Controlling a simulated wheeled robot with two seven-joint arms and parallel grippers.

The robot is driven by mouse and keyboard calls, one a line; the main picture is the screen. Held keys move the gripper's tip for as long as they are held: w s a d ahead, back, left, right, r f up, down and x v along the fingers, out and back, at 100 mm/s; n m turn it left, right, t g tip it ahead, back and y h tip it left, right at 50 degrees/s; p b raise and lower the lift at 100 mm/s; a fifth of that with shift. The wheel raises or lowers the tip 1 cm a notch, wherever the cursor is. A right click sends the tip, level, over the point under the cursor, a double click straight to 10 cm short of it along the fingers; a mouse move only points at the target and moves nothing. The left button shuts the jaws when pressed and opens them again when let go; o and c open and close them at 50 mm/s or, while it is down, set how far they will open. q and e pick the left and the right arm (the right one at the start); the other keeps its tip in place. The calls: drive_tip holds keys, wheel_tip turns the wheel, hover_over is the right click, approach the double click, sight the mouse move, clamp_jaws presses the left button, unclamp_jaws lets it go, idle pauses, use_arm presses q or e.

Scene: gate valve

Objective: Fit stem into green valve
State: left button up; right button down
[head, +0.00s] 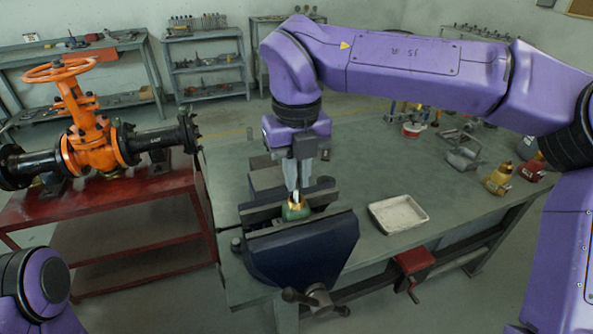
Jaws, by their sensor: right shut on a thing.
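The green valve body (293,212) sits between the jaws of the dark blue bench vise (304,252), with a brass-coloured top. My right gripper (296,192) points straight down over the valve and is shut on a thin stem (296,197). The stem is mostly hidden between the fingers, and its lower end is at the valve's top opening. I cannot tell how deep it is inside. My left gripper is out of view; only part of my left arm shows at the lower left.
A white tray (398,214) lies on the workbench (360,170) right of the vise. A yellow valve (497,178) and a red valve (531,168) stand at the bench's right. An orange gate valve (90,145) with black pipes stands on a red table (110,215) at left.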

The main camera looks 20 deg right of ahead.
drive_tip(key=shift+f+b, duration=0.45)
drive_tip(key=shift+f, duration=0.25)
drive_tip(key=c, duration=1.1)
unclamp_jaws()
drive_tip(key=shift+r, duration=0.1)
wheel_tip(320, 180, up, 10)
drive_tip(key=shift+r+p, duration=0.25)
drive_tip(key=shift+p, duration=0.05)
